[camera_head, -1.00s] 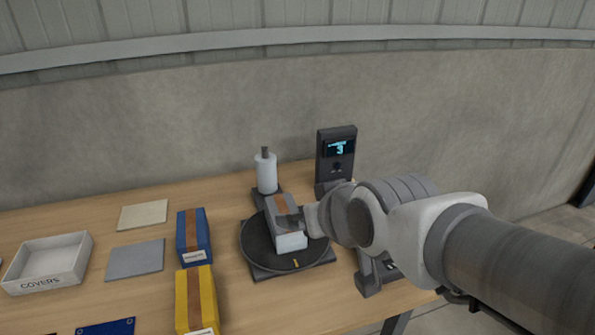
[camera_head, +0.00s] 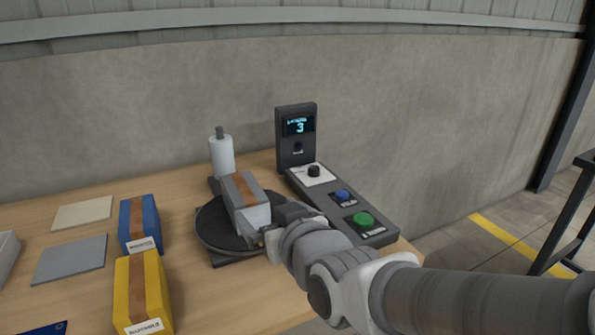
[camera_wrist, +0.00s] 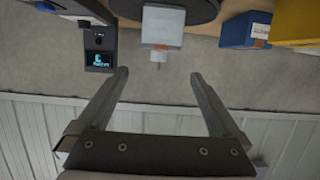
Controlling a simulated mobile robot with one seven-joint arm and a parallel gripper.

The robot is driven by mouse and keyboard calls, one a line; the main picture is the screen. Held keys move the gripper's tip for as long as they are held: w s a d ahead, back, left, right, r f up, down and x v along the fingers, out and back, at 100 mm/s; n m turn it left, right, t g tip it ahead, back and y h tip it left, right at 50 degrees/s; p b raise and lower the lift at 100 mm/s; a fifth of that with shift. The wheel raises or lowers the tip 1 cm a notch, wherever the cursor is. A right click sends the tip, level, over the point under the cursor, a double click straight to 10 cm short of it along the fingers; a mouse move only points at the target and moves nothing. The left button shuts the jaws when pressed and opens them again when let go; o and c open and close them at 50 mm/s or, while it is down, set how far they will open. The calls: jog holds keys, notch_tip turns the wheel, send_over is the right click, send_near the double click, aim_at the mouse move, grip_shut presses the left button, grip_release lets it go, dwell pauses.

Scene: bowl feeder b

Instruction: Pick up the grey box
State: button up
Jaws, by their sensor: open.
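The grey box (camera_head: 246,205) with a brown stripe and a pale front face sits on the round black turntable (camera_head: 210,236) in the head view. My gripper (camera_head: 268,238) is at the box's near right side in that view; whether it touches the box cannot be told. In the wrist view the open fingers of my gripper (camera_wrist: 160,85) are empty. The grey box (camera_wrist: 163,28) shows beyond the fingertips there, near the top edge and between the lines of the two fingers.
A blue box (camera_head: 139,224) and a yellow box (camera_head: 143,290) stand left of the turntable. A white bottle (camera_head: 222,157) stands behind it. A control panel (camera_head: 340,203) with blue and green buttons and a display unit (camera_head: 296,137) lie to the right. Flat sheets lie at left.

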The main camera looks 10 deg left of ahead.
aim_at(243, 193)
jog(key=p+x, duration=0.6)
jog(key=x, duration=0.6)
jog(key=shift+a+f, duration=0.1)
jog(key=shift+f, duration=0.1)
jog(key=w+a+f, duration=0.1)
jog(key=w+a+f+b, duration=0.1)
jog(key=w, duration=0.1)
jog(key=shift+f, duration=0.15)
jog(key=shift+w+a, duration=0.25)
jog(key=shift+w, duration=0.25)
grip_shut()
